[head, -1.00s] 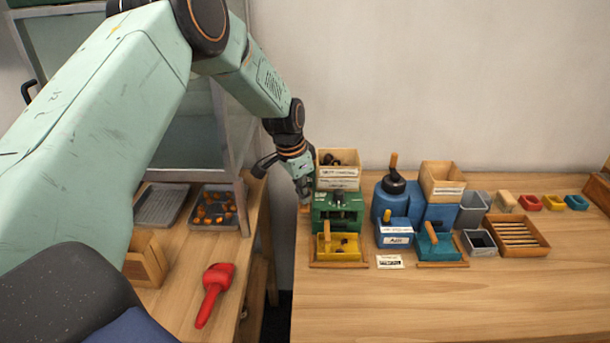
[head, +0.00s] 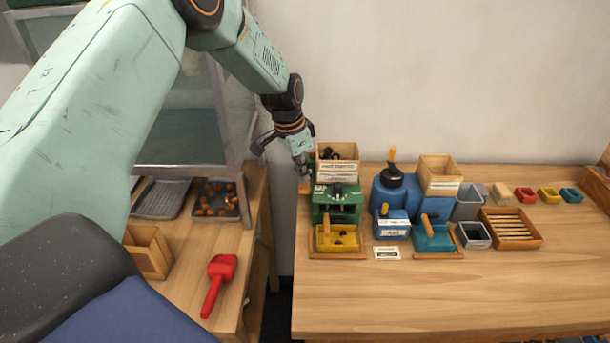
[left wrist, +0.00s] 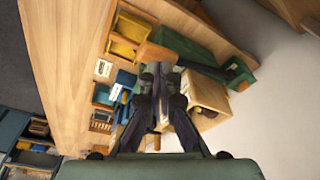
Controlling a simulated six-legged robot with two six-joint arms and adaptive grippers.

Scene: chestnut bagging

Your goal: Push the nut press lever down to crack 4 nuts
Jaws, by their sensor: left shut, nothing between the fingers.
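The green nut press (head: 345,197) stands at the left end of the right-hand table. A wooden box (head: 337,174) with dark nuts sits at its top rear. A yellow tray (head: 323,243) with a few dark pieces is at its front. My left gripper (head: 302,172) is shut and empty, at the press's upper left side. A small orange-brown piece (head: 304,187), perhaps the lever's grip, shows just under the fingers; contact is unclear. In the left wrist view the shut fingers (left wrist: 163,75) hide part of the green press (left wrist: 190,42). My right gripper is not in view.
A blue machine (head: 400,197) with an orange-tipped handle and a teal tray (head: 440,240) stands right of the press. A red scoop (head: 219,280) lies on the left table, with a gap between tables. The right table's front is clear.

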